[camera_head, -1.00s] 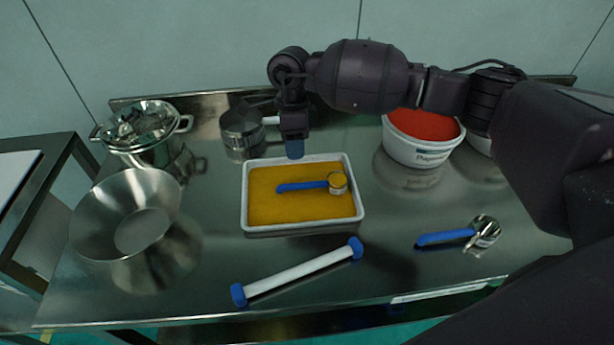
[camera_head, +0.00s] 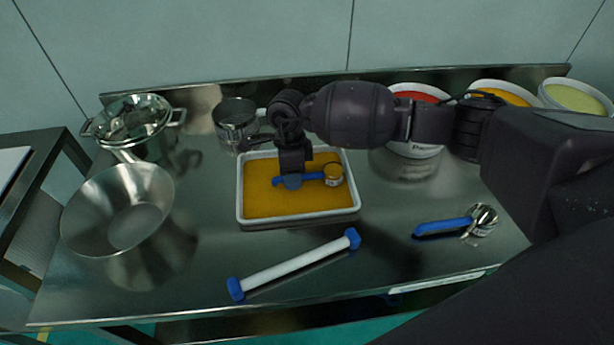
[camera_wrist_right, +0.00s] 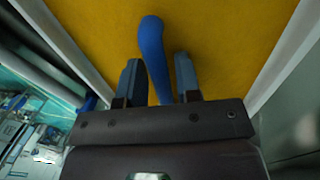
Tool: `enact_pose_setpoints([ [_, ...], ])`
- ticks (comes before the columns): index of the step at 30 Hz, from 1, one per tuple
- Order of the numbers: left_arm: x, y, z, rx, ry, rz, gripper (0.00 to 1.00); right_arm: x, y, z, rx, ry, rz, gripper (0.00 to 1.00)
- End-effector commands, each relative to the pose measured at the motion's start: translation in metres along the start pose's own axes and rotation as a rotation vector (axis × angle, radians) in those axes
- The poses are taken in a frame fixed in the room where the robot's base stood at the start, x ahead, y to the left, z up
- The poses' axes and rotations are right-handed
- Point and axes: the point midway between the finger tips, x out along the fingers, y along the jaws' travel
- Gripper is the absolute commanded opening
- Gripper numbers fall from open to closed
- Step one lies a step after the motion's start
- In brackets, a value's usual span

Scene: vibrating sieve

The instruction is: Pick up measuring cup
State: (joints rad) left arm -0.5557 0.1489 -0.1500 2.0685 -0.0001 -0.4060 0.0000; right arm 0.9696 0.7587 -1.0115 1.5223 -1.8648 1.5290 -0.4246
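A measuring cup (camera_head: 334,173) with a blue handle lies on the yellow contents of a white tray (camera_head: 300,216). Its round metal cup is at the right end of the handle. My right gripper (camera_head: 292,182) is over the tray at the handle. In the right wrist view the blue handle (camera_wrist_right: 153,55) runs between the two fingers of my right gripper (camera_wrist_right: 159,80), with gaps on both sides. The gripper is open there. A second blue-handled measuring cup (camera_head: 482,218) lies on the steel table to the right. My left gripper is not in view.
A metal bowl (camera_head: 120,210) and a lidded pot (camera_head: 135,125) stand at the left. A metal container (camera_head: 236,122) is behind the tray. Tubs, including a red-filled one (camera_head: 415,150), stand back right. A white rod with blue ends (camera_head: 295,265) lies in front.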

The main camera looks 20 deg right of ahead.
Motion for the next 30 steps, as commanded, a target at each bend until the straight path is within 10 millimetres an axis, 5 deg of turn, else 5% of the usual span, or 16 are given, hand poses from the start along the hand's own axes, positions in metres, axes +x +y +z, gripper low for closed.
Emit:
enact_pose_setpoints([
  [4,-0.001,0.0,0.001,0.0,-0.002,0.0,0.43,-0.001,0.0,0.0,0.0,0.0,-0.001,0.31],
  [11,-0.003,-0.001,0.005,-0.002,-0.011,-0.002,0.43,-0.001,0.0,0.0,0.0,0.0,-0.001,0.0],
  [23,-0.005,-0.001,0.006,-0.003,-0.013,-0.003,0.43,-0.006,0.0,0.0,-0.001,-0.001,-0.003,0.0],
  [30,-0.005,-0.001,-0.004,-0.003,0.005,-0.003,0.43,-0.043,0.007,0.0,-0.001,-0.002,-0.008,0.0],
])
